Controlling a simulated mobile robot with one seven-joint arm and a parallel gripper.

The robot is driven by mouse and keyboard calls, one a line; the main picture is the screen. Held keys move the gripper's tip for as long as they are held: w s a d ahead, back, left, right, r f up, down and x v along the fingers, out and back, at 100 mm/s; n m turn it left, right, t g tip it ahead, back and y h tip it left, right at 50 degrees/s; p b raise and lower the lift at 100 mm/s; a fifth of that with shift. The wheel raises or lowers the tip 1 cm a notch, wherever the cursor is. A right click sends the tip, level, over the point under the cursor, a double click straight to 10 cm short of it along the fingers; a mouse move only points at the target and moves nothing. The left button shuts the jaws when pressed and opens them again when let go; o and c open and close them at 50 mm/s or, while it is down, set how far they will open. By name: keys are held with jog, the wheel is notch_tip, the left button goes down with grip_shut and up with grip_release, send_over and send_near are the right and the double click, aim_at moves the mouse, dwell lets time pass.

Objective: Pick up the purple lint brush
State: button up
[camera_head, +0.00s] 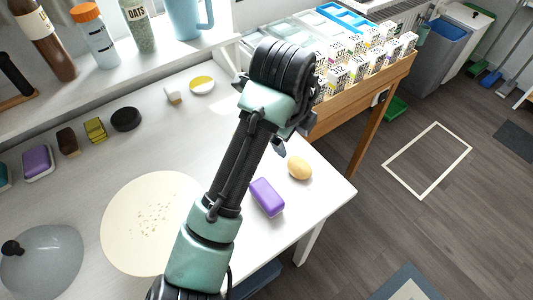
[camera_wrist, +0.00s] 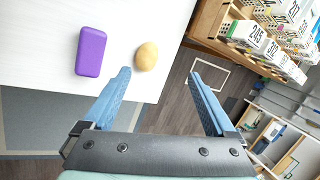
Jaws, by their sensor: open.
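A purple, smooth, rounded block (camera_head: 267,197) lies on the white table near its front right edge. It also shows in the wrist view (camera_wrist: 90,52), left of and beyond my left finger. A second purple block-like thing (camera_head: 37,161) with a pale base lies at the far left of the table. I cannot tell by shape alone which one is the lint brush. My gripper (camera_wrist: 160,73) is open and empty in the wrist view, its tips apart from the near purple block.
A tan, egg-shaped thing (camera_head: 299,167) lies close to the near purple block. A round cream board (camera_head: 125,222) and a grey dome lid (camera_head: 42,262) are on the table's left. A wooden rack of numbered boxes (camera_head: 362,85) stands behind. Floor is open to the right.

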aim_at(266, 193)
jog(key=s+a+f+m+g+y+p, duration=0.2)
jog(key=s+a+m+g+p, duration=0.1)
jog(key=s+a+g, duration=0.15)
jog(key=f, duration=0.2)
jog(key=s+f+b, duration=0.1)
jog(key=f, duration=0.1)
jog(key=a+f, duration=0.1)
jog(key=f, duration=0.2)
jog(key=shift+s+a+b, duration=0.1)
jog(key=shift+s+b, duration=0.05)
jog(key=shift+b, duration=0.2)
jog(key=shift+d+f, duration=0.15)
jog(key=shift+f, duration=1.35)
jog(key=shift+d+f, duration=0.1)
jog(key=shift+f, duration=1.35)
grip_shut()
notch_tip(266, 193, up, 10)
jog(key=shift+r+p, duration=0.1)
jog(key=shift+p, duration=0.2)
